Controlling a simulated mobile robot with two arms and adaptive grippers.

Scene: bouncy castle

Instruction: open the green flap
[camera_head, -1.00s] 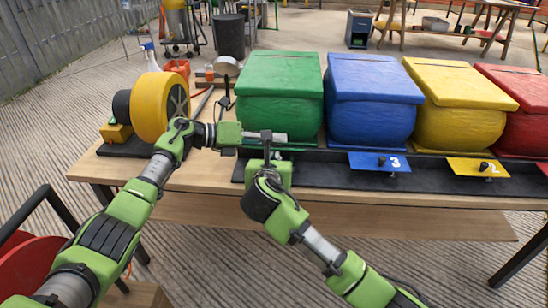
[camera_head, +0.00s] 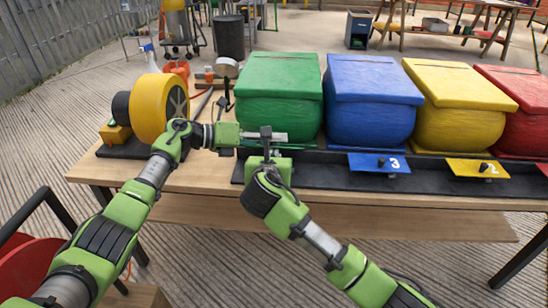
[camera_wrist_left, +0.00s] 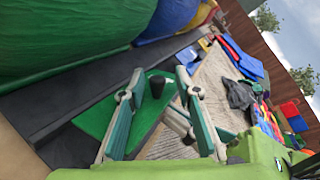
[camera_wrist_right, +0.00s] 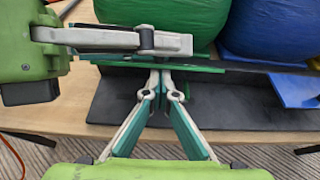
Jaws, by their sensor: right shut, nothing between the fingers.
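The green flap (camera_wrist_left: 102,112) with a black knob (camera_wrist_left: 157,86) shows in the left wrist view. My left gripper (camera_wrist_left: 159,76) is open there, its fingers on either side of the knob with gaps. In the head view my left gripper (camera_head: 268,137) reaches in from the left before the green bag. My right gripper (camera_wrist_right: 160,74) is shut and empty. In the right wrist view its tips are at the flap, which shows only as a thin green strip (camera_wrist_right: 205,68); I cannot tell whether they touch. In the head view the grippers hide most of the flap.
Behind the flap stands the green bag (camera_head: 280,95). Blue (camera_head: 372,95), yellow (camera_head: 458,105) and red bags follow rightward. The blue flap (camera_head: 367,162) and yellow flap (camera_head: 470,168) slope down from the black rail. A yellow wheel-shaped blower (camera_head: 155,105) stands left on the wooden table (camera_head: 205,172).

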